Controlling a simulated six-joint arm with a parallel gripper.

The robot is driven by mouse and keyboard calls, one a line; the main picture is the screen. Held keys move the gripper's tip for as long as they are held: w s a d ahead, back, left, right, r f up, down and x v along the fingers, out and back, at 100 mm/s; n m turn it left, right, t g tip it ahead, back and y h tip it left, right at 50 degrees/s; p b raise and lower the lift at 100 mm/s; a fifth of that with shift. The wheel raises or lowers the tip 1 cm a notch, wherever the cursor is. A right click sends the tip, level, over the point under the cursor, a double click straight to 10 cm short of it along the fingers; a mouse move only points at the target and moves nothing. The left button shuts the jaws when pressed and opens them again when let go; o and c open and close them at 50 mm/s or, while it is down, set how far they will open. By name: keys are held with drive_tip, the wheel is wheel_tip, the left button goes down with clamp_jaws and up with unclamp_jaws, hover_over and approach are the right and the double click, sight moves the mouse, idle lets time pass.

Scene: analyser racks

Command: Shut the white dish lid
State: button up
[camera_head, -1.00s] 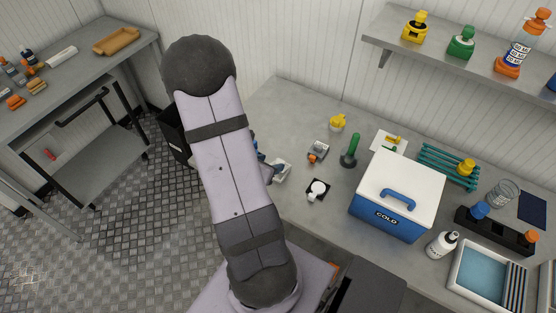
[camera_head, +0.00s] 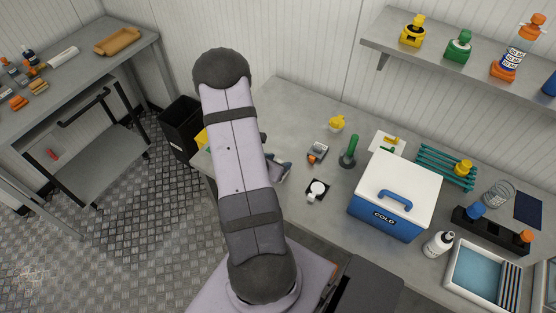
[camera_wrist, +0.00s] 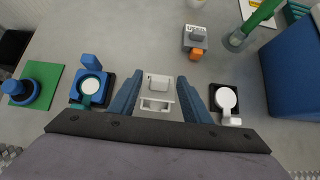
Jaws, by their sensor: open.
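A small white dish-like object (camera_wrist: 156,103), with an upper white part (camera_wrist: 158,82) behind it, shows between my fingers in the wrist view. It looks like a dish with its lid standing open, but the lid's angle is hard to tell. My gripper (camera_wrist: 158,90) is open, with one blue finger on each side of this white object. Contact cannot be made out. In the head view my arm and gripper (camera_head: 278,172) largely hide that spot on the bench.
A white disc on a black base (camera_wrist: 227,99) lies to the right, and a blue device with a white disc (camera_wrist: 90,86) to the left. A grey-and-orange block (camera_wrist: 195,39) and a green post (camera_wrist: 238,38) stand behind. The blue cold box (camera_head: 386,214) stands farther right.

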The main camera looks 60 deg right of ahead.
drive_tip(key=shift+f, duration=0.1)
drive_tip(key=c, duration=1.1)
drive_tip(key=shift+o, duration=0.2)
